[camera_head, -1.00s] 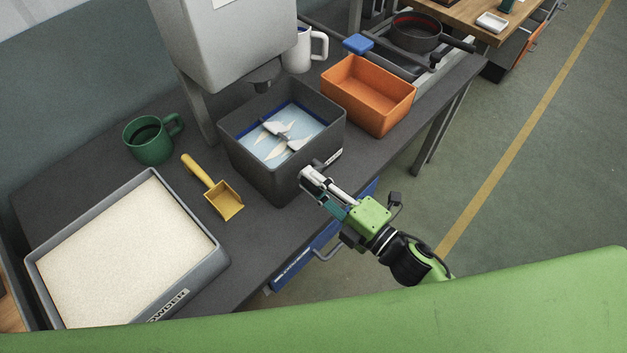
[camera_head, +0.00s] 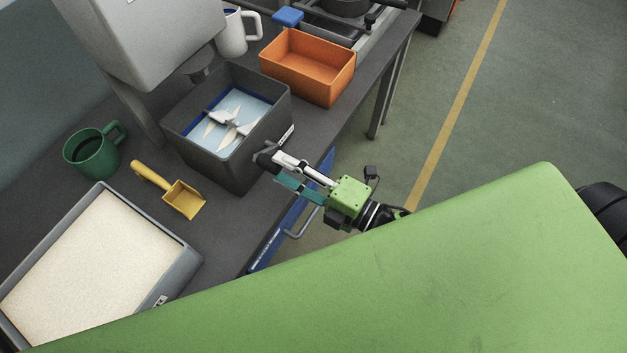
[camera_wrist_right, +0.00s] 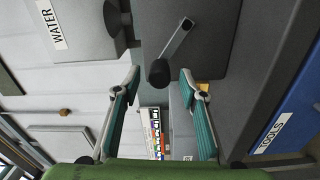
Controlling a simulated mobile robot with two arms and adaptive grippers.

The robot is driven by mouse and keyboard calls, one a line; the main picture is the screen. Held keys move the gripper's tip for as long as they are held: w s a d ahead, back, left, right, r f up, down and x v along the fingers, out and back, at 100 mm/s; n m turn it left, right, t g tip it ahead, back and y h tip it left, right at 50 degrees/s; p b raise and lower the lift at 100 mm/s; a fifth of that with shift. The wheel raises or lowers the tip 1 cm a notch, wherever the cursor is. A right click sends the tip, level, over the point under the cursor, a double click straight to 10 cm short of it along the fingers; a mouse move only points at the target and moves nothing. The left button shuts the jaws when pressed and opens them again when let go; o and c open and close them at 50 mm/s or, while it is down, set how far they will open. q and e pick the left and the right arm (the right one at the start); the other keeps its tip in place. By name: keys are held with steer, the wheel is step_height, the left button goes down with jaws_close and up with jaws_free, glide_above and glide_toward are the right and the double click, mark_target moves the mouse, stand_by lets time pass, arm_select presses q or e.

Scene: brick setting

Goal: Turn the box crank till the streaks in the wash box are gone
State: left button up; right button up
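The wash box (camera_head: 215,165) is a dark grey open box on the table. It holds pale blue water (camera_head: 247,103), a white paddle (camera_head: 220,118) and cream-coloured streaks (camera_head: 228,139). The box crank (camera_wrist_right: 174,42) shows in the right wrist view as a metal arm on the box's side, with a dark knob (camera_wrist_right: 158,74) at its end. My right gripper (camera_head: 272,160) is at the box's near right side. In the right wrist view its fingers (camera_wrist_right: 160,82) are apart, with the knob between them; I cannot tell whether they touch it. My left gripper is out of view.
An orange bin (camera_head: 308,68) and a white mug (camera_head: 236,36) stand behind the box. A green mug (camera_head: 92,154), a yellow scoop (camera_head: 172,190) and a powder tray (camera_head: 180,277) are on the left. A grey water dispenser (camera_head: 150,40) overhangs the box's back.

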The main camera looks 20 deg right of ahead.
steer(key=v, duration=0.8)
steer(key=shift+w, duration=0.1)
stand_by(0.7)
